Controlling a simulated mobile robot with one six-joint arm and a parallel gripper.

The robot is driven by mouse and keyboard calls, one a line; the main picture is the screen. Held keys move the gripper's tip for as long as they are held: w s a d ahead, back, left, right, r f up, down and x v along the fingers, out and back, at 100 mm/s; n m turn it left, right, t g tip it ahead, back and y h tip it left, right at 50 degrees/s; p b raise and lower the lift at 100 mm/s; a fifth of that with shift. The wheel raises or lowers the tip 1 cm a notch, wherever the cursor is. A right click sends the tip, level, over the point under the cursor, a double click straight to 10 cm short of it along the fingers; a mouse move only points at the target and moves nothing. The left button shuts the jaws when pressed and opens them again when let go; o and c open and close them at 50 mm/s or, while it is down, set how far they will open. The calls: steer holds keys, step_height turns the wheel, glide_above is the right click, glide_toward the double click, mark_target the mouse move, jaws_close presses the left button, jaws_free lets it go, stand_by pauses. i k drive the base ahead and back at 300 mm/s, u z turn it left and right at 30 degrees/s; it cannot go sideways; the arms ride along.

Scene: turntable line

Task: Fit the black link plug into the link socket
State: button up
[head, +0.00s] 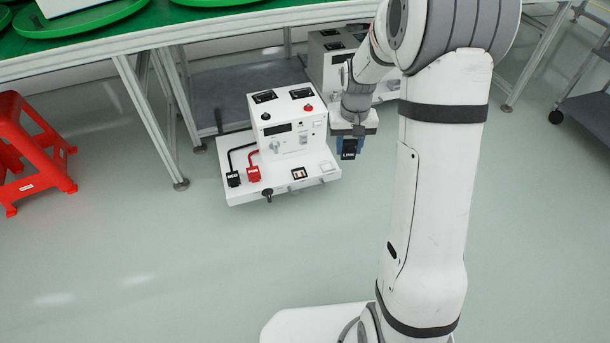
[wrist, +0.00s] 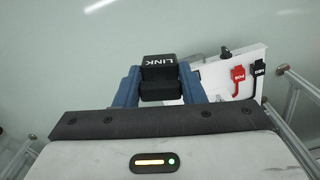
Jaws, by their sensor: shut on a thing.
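My gripper (head: 347,137) is shut on the black link plug (head: 348,149), with its blue fingers on either side of it. In the wrist view the plug (wrist: 158,68) shows its white LINK label, held between the fingers (wrist: 158,88). The plug is in the air, just right of the white test unit (head: 290,135) and apart from it. A small dark-framed fitting (head: 299,173) on the unit's base plate may be the link socket, but its label is too small to read. The plug's underside is hidden.
A black plug (head: 233,179) and a red plug (head: 253,174) with cables sit on the base plate's left. A black knob (head: 267,194) juts from its front edge. A second unit (head: 330,55) stands behind. A red stool (head: 30,150) is left; the floor in front is clear.

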mark_target(283, 114)
steer(key=z, duration=0.15)
steer(key=i, duration=1)
